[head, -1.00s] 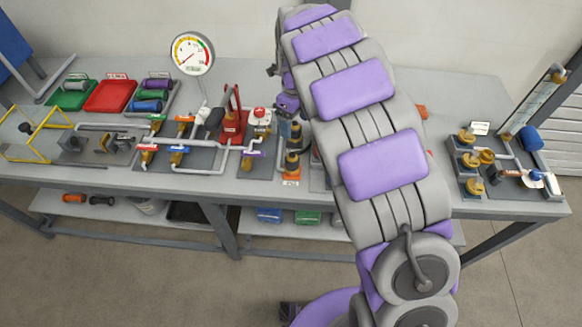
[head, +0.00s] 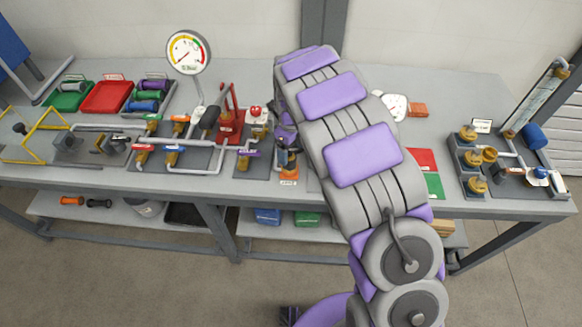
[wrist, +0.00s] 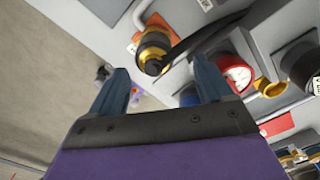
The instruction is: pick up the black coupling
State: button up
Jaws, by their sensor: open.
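A small black spool-shaped piece (head: 99,203), which looks like the black coupling, lies on the lower shelf at the left in the head view, beside an orange one. It does not show clearly in the wrist view. My gripper (head: 286,150) is over the front of the bench top, to the right of that piece and above it, partly hidden by my arm. In the wrist view my gripper (wrist: 161,86) is open, with nothing held between its two dark blue fingers. A black-and-brass fitting (wrist: 155,48) on an orange base shows beyond and between the fingertips.
Pipework with coloured valves and a red hand-levered device (head: 230,125) stand left of my gripper. A round gauge (head: 188,53) rises behind. Coloured trays (head: 107,97) are at the back left. The bench's front edge (head: 130,186) overhangs the lower shelf (head: 60,213).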

aim_at(289, 159)
jog(key=f, duration=0.1)
jog(key=a+f+b, duration=0.1)
jog(key=f, duration=0.2)
jog(key=shift+a+f, duration=0.3)
jog(key=shift+f, duration=0.1)
jog(key=shift+d+r, duration=0.1)
jog(key=shift+d, duration=0.2)
jog(key=shift+c, duration=0.2)
jog(key=shift+d, duration=0.25)
jog(key=c, duration=0.3)
jog(key=shift+a, duration=0.35)
jog(key=c, duration=0.7)
jog(key=shift+d, duration=0.1)
jog(key=shift+c, duration=1.1)
